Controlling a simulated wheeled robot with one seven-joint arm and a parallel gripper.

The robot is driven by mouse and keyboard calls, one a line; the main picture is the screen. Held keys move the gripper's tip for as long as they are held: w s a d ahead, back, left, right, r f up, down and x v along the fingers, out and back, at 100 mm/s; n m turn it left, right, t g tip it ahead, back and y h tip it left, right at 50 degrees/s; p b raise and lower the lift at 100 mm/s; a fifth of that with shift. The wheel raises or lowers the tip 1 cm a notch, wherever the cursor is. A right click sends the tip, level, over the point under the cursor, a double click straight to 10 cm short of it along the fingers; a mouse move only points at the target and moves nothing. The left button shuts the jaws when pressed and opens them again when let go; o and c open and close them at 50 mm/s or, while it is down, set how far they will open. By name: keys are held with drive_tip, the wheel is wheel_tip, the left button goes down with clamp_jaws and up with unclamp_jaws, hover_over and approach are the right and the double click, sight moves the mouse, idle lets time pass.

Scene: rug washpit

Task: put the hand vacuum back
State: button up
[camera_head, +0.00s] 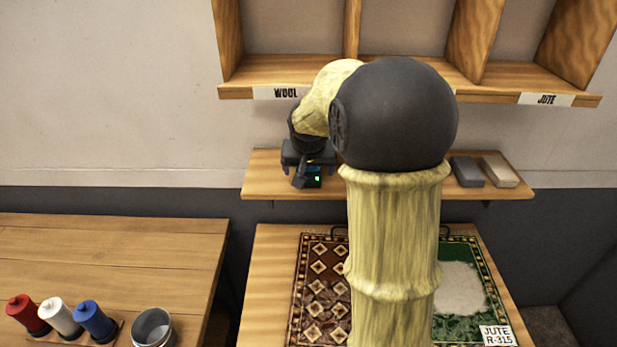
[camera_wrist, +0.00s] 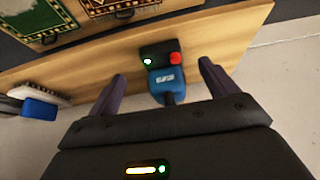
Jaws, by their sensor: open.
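A small blue device (camera_wrist: 166,80) with a pale label and a red round part is on the wooden shelf (camera_wrist: 215,35), on or against a black block with a green light (camera_wrist: 148,62); I take it to be the hand vacuum, but its full shape is hidden. In the head view the green-lit black block (camera_head: 314,180) shows at the shelf's left part. My gripper (camera_wrist: 162,68) is open, its fingers on either side of the device in the wrist view, holding nothing. In the head view my gripper (camera_head: 308,170) is over the shelf's left end, and my arm covers the shelf's middle.
Labelled cubbies (camera_head: 265,80) hang above. Below, a table holds a brown rug (camera_head: 318,300) and a green rug with a pale patch (camera_head: 462,290). Spools (camera_head: 62,317) and a metal cup (camera_head: 152,328) stand lower left.

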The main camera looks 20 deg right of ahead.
drive_tip(key=v, duration=0.5)
drive_tip(key=shift+r, duration=0.15)
drive_tip(key=shift+a, duration=0.1)
idle(0.3)
drive_tip(key=s+a+f+n+g+y, duration=0.1)
drive_tip(key=s+a+f+n, duration=0.1)
drive_tip(key=s+a+f, duration=0.2)
drive_tip(key=s+a+f+n+g+y, duration=0.1)
drive_tip(key=s+a+f, duration=0.4)
drive_tip(key=s+f, duration=0.5)
drive_tip(key=s+n, duration=0.1)
drive_tip(key=s, duration=0.3)
drive_tip(key=shift+s+f+n+g, duration=0.15)
drive_tip(key=shift+s+n+g, duration=0.15)
drive_tip(key=shift+s, duration=0.1)
idle(0.7)
